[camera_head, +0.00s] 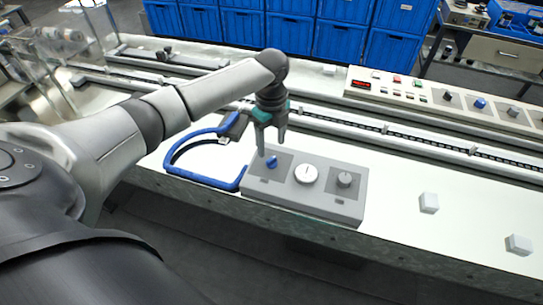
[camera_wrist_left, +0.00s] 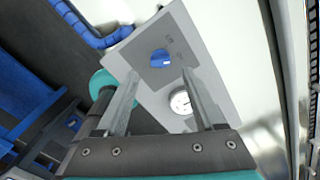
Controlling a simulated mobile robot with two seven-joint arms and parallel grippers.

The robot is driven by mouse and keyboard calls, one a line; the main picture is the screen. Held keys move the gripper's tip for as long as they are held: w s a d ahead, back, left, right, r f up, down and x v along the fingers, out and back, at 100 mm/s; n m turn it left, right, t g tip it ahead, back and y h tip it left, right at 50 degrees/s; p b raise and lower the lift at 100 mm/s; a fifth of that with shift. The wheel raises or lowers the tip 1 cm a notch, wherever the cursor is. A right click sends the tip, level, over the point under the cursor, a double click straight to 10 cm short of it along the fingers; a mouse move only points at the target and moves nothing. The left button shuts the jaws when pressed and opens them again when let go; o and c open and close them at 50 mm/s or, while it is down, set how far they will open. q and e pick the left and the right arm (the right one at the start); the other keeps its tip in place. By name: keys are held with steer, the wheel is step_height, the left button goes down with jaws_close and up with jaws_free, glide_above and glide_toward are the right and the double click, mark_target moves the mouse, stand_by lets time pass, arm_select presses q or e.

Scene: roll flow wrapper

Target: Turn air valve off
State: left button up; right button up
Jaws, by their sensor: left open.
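A grey control box (camera_head: 300,208) sits on the white bench near its front edge. It carries a blue knob (camera_head: 271,162) on the left, a round white gauge (camera_head: 306,173) in the middle and a grey knob (camera_head: 345,180) on the right. My left gripper (camera_head: 270,147) points down, open, just above the blue knob. In the left wrist view, the blue knob (camera_wrist_left: 160,58) lies just beyond the gap between the two parted fingertips (camera_wrist_left: 160,74), and the gauge (camera_wrist_left: 181,102) shows between the fingers. The grey knob is not seen in that view. My right gripper is not in view.
A blue tube loop (camera_head: 178,152) lies left of the box. White blocks (camera_head: 429,203) lie on the bench to the right. A rail (camera_head: 400,132) and a long button panel (camera_head: 445,97) run behind. Blue crates (camera_head: 290,33) stand at the back.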

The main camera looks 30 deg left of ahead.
mark_target(271, 159)
arm_select(q)
step_height(271, 159, down, 5)
steer(key=shift+f+b, duration=0.2)
steer(key=shift+b, duration=0.2)
jaws_close()
stand_by(0.4)
